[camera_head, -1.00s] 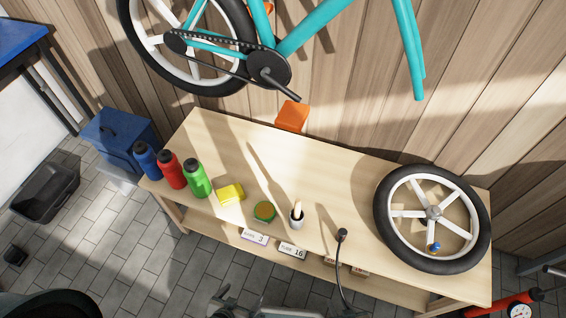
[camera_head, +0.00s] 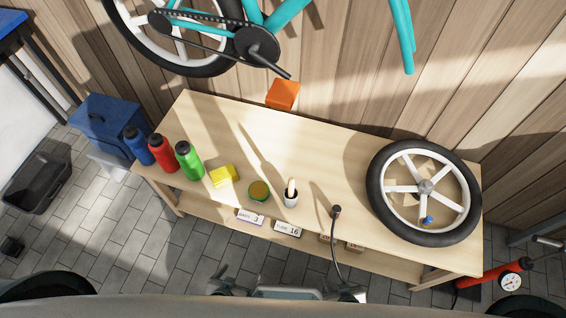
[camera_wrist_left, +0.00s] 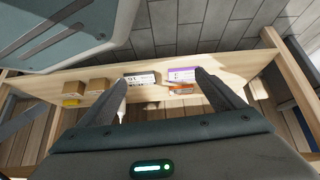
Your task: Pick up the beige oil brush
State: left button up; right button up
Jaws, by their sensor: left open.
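The beige oil brush (camera_head: 291,185) stands upright in a small white cup (camera_head: 291,199) near the front edge of the workbench. In the head view my left gripper (camera_head: 221,280) is low in front of the bench, apart from the brush and cup. The left wrist view shows its two fingers (camera_wrist_left: 162,75) spread wide with nothing between them, facing the lower shelf with small boxes. The brush is not visible in that view. My right gripper (camera_head: 352,293) is partly visible at the bottom of the head view, in front of the bench; its jaws are unclear.
Left of the cup are a round green-rimmed tin (camera_head: 259,191), a yellow sponge-like block (camera_head: 224,175) and green (camera_head: 189,161), red (camera_head: 163,153) and blue (camera_head: 138,146) bottles. A wheel (camera_head: 424,235) lies right. A black hose (camera_head: 337,240) hangs over the front edge.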

aim_at(291, 186)
jog(key=k+j+u, duration=0.1)
jog(key=k+j, duration=0.2)
jog(key=k+j+u, duration=0.15)
jog(key=j, duration=0.3)
jog(key=k+j+u, duration=0.1)
jog(key=k+j, duration=0.25)
jog(key=k+j+u, duration=0.1)
jog(key=k+j, duration=0.15)
jog(key=j, duration=0.25)
